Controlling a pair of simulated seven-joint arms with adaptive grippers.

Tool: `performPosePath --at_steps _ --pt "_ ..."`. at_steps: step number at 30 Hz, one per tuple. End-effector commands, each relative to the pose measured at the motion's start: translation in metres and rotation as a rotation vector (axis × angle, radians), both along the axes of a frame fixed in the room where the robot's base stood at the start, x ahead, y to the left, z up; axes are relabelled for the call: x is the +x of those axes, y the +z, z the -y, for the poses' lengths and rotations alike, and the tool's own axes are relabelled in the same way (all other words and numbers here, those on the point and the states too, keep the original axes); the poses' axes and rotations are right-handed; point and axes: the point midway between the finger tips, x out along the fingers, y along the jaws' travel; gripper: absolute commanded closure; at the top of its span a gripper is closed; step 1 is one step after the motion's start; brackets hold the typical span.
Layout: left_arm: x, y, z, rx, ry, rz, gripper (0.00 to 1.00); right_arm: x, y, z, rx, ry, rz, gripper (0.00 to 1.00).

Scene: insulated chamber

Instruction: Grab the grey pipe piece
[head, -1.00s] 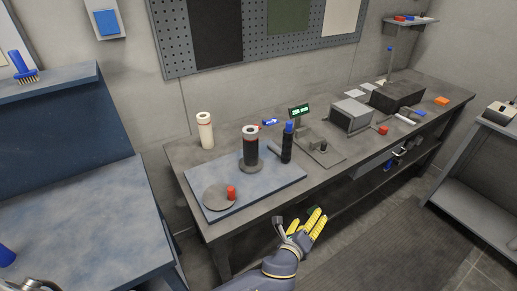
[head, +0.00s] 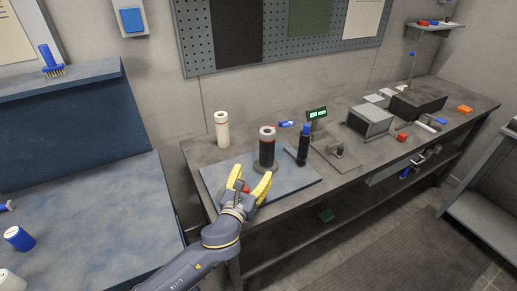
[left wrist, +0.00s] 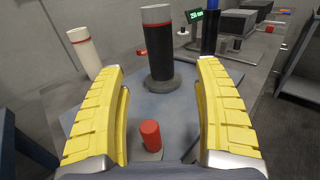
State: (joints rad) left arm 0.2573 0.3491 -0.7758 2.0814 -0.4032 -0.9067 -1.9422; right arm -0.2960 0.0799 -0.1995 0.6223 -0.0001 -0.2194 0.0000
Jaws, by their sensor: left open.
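A dark grey pipe piece (head: 267,148) with a red band and a paler top stands upright on a round base on the blue-grey mat (head: 304,180). It also shows straight ahead in the left wrist view (left wrist: 159,50). My left gripper (head: 250,180) is open, with yellow fingers spread, over the mat's front left. The pipe piece stands beyond the fingertips, apart from them. A short red cylinder (left wrist: 151,135) shows between the fingers in the left wrist view, lower and nearer than the pipe piece. My right gripper is in neither view.
A white pipe (head: 222,130) with a red band stands behind the mat at left. A black, blue-topped bottle-like object (head: 304,146) stands right of the pipe piece. A small green display (head: 316,113) and grey boxes (head: 371,118) lie further right. The pegboard wall is behind.

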Motion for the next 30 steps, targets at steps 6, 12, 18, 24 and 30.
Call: performPosePath --at_steps 6,12,18,24,30 --pt "0.04 0.001 0.011 -0.002 0.001 0.0 0.31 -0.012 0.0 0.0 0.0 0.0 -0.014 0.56" --pt "0.073 0.001 0.019 -0.003 0.002 -0.001 0.31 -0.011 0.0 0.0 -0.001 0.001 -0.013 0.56" --pt "0.096 0.001 0.026 -0.003 0.001 -0.001 0.31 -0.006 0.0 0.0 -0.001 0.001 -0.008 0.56" --pt "0.104 0.0 0.028 -0.003 0.0 -0.001 0.31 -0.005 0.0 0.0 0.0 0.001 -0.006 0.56" --pt "0.12 0.002 0.03 -0.005 0.001 0.0 0.31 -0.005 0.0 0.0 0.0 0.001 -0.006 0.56"
